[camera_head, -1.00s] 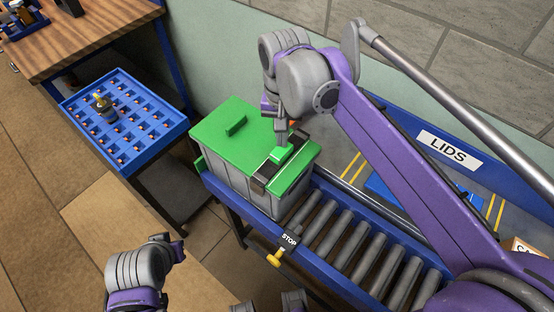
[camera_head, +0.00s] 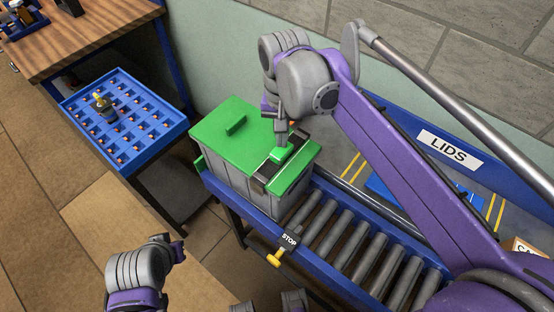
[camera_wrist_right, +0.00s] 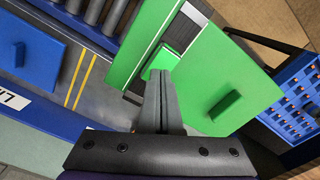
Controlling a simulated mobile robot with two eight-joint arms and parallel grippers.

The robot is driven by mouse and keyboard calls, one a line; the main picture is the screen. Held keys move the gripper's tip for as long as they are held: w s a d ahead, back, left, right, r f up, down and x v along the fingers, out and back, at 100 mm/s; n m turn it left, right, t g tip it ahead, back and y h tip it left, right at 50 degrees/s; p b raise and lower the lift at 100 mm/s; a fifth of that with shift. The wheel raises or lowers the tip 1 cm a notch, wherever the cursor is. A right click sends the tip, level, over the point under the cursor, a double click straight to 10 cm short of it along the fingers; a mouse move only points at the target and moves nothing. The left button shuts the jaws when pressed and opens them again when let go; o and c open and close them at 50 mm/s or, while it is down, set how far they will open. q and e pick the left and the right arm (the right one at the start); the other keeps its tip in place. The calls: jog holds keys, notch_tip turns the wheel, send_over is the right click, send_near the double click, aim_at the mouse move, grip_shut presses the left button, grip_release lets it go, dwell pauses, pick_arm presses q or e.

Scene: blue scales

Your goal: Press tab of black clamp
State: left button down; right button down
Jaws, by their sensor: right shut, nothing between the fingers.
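My right gripper (camera_head: 283,143) is shut and empty, pointing down at the tab. Its fingertips (camera_wrist_right: 160,74) overlap the tab's edge; contact is not certain. My left gripper (camera_head: 180,247) is at lower left, its fingers unclear.
A yellow-and-black STOP handle (camera_head: 275,258) sticks out from the conveyor's front edge. Rollers (camera_head: 345,240) to the right are bare. A LIDS bay (camera_head: 449,150) with a blue lid lies behind my right arm.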

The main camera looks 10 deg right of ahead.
aim_at(284, 150)
pick_arm(q)
jog(key=shift+s+f+b, duration=0.15)
jog(key=shift+f+b, duration=0.15)
jog(key=shift+f, duration=0.15)
pick_arm(e)
jog(key=shift+f, duration=0.8)
dwell(0.3)
